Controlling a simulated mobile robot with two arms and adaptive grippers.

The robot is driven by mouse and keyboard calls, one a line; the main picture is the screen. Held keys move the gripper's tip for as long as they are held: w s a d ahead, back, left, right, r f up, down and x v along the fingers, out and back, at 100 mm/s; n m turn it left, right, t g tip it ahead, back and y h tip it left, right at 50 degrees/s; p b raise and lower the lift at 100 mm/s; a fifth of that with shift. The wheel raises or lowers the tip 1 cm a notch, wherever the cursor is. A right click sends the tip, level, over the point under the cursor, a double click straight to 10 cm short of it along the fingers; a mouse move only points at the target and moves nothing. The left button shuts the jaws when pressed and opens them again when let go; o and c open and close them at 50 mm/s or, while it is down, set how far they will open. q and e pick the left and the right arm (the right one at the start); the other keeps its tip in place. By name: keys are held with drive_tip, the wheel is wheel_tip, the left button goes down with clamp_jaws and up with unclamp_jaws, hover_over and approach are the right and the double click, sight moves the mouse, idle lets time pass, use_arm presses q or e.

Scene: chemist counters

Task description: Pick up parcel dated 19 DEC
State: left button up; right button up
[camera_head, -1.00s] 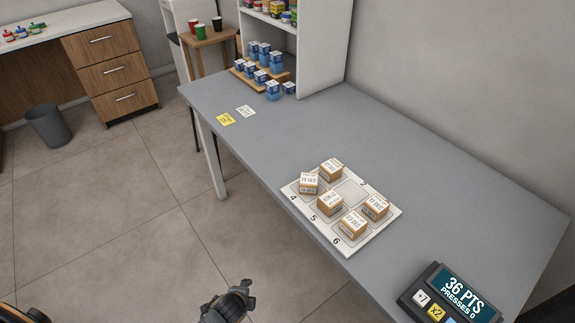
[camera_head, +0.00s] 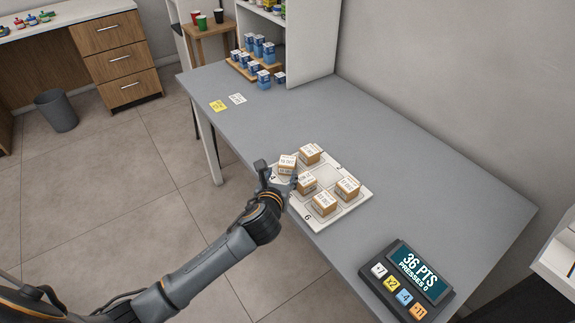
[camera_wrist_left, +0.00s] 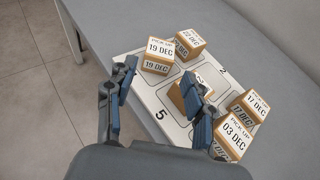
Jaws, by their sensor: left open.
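The parcel dated 19 DEC (camera_head: 287,165) is a small brown box with a white label, at the tray's left corner. In the left wrist view the same parcel (camera_wrist_left: 157,56) shows its date, ahead of my fingers. My left gripper (camera_head: 276,178) is open beside the near side of this parcel. In the left wrist view its two fingers (camera_wrist_left: 160,88) are spread, with the parcel beyond them; nothing is held. The white numbered tray (camera_head: 327,175) lies on the grey counter (camera_head: 420,180). My right gripper is not in view.
Other dated parcels share the tray: 17 DEC (camera_wrist_left: 257,105), 03 DEC (camera_wrist_left: 232,138), one at the back (camera_wrist_left: 190,43), and one partly hidden by my right-hand finger (camera_wrist_left: 178,95). A points display with buttons (camera_head: 408,280) stands at the front right. The counter's middle is clear.

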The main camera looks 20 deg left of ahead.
sight(287, 162)
use_arm(q)
drive_tip(key=x, duration=1)
drive_tip(key=shift+d+f, duration=0.1)
drive_tip(key=shift+f, duration=0.1)
drive_tip(key=shift+s, duration=0.1)
drive_tip(key=c, duration=0.8)
drive_tip(key=shift+r, duration=0.1)
drive_tip(key=shift+c, duration=0.2)
drive_tip(key=shift+r, duration=0.1)
